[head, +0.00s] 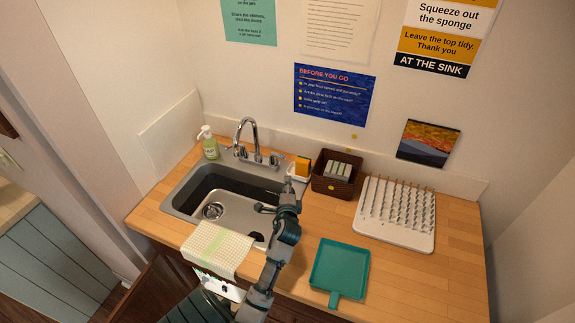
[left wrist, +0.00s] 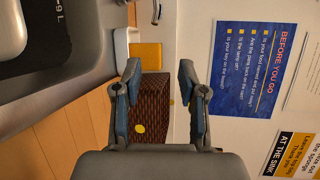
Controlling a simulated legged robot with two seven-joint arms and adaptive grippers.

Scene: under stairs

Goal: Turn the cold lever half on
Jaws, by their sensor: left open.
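The chrome tap (head: 245,131) stands behind the sink, with a tall curved spout. It has a left lever (head: 228,148) and a right lever (head: 277,157). I cannot tell from markings which lever is cold, and their exact angles are too small to read. My left gripper (head: 287,184) is over the right side of the sink, in front of the right lever and apart from it. In the left wrist view, its two fingers (left wrist: 158,78) are spread and empty, with the wicker basket beyond them. My right gripper is in neither view.
The sink (head: 182,203) has a checked cloth (head: 215,248) over its front edge. A soap bottle (head: 208,142) stands left of the tap. A yellow sponge (head: 302,166) and wicker basket (head: 325,186) stand to the right, beside a white drying rack (head: 397,215). A teal dustpan (head: 340,266) lies in front.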

